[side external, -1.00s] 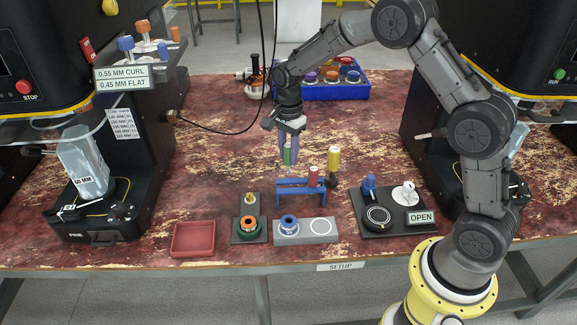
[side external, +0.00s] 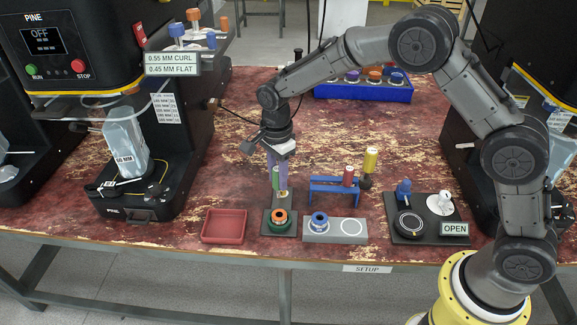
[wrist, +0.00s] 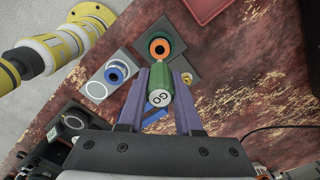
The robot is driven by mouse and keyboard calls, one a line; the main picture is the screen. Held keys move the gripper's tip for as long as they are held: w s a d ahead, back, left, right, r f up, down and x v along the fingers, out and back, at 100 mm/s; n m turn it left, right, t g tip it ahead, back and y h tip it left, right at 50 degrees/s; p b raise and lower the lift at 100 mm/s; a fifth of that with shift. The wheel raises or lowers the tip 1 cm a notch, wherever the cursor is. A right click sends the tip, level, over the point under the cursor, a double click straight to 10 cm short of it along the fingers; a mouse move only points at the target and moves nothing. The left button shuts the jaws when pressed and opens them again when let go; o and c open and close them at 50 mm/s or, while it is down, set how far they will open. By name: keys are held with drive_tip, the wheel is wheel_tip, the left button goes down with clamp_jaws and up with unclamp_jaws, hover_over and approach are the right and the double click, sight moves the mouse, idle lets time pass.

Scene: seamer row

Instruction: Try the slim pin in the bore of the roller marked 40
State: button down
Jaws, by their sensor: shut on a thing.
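My gripper (side external: 277,172) has purple fingers shut on a green pin (side external: 275,180) held upright. In the wrist view the pin's pale end (wrist: 160,97) reads "GO". The pin is above the back of a dark plate, by a small brass post (wrist: 187,79); I cannot tell whether they touch. On the plate's front sits a green roller with an orange centre (side external: 280,217). Beside it, a roller with a blue centre (side external: 318,219) sits on a grey block (side external: 345,238). No 40 is legible on either. A red pin (side external: 348,175) stands at the blue rack (side external: 322,184).
A yellow cylinder (side external: 370,160) stands behind the rack. A red tray (side external: 224,240) lies left of the dark plate. A fixture with an OPEN sign (side external: 454,229) is at right. Black machines flank the bench, and a blue crate (side external: 365,92) stands at the back.

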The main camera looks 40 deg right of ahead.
sight(279, 197)
idle(0.3)
drive_tip(key=shift+f, duration=3.2)
drive_tip(key=shift+f, duration=1.55)
drive_tip(key=shift+r, duration=0.1)
idle(0.8)
drive_tip(key=shift+r, duration=2.45)
